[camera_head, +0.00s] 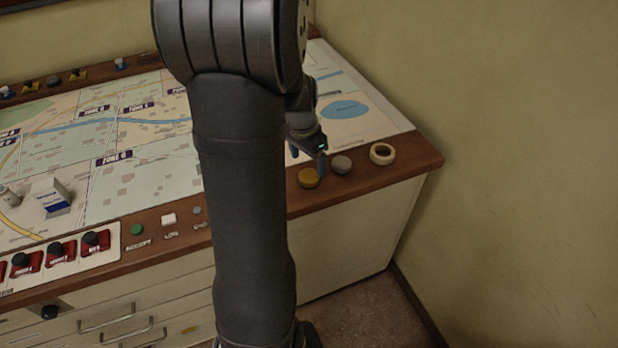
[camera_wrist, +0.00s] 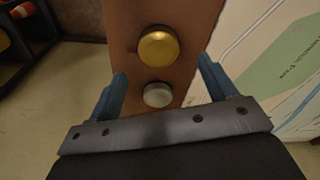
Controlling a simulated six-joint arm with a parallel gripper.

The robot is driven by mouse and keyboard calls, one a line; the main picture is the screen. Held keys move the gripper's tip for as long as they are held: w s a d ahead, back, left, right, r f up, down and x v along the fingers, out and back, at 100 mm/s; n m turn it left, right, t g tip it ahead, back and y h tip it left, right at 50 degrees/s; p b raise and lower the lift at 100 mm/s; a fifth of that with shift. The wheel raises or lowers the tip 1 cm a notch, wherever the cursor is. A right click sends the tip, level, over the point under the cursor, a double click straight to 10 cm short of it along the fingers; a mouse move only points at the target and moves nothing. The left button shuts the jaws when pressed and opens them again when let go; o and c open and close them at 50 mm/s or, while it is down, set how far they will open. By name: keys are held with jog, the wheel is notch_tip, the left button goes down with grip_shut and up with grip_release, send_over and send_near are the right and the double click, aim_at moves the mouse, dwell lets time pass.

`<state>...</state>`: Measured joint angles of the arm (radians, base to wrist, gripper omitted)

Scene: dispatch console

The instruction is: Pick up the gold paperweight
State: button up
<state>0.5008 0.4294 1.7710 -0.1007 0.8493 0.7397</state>
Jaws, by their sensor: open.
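The gold paperweight (camera_head: 309,178) is a round disc on the wooden front rim of the console. In the wrist view the gold paperweight (camera_wrist: 158,46) lies just beyond my fingertips, near the middle line between them. A similar silver-grey disc (camera_head: 341,165) sits beside it. In the wrist view the grey disc (camera_wrist: 157,94) appears between my two blue fingers. My gripper (camera_head: 308,160) is open and empty above the rim, close to the gold paperweight. It also shows in the wrist view (camera_wrist: 161,72). I see no contact with either disc.
A cream tape roll (camera_head: 382,153) lies on the rim to the right of the grey disc. A green button (camera_head: 137,229) and a white button (camera_head: 168,219) are farther left. The wall is at the right.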

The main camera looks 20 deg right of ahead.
aim_at(309, 175)
jog(key=shift+d+f, duration=0.15)
jog(key=shift+f, duration=2.6)
jog(key=shift+c, duration=0.5)
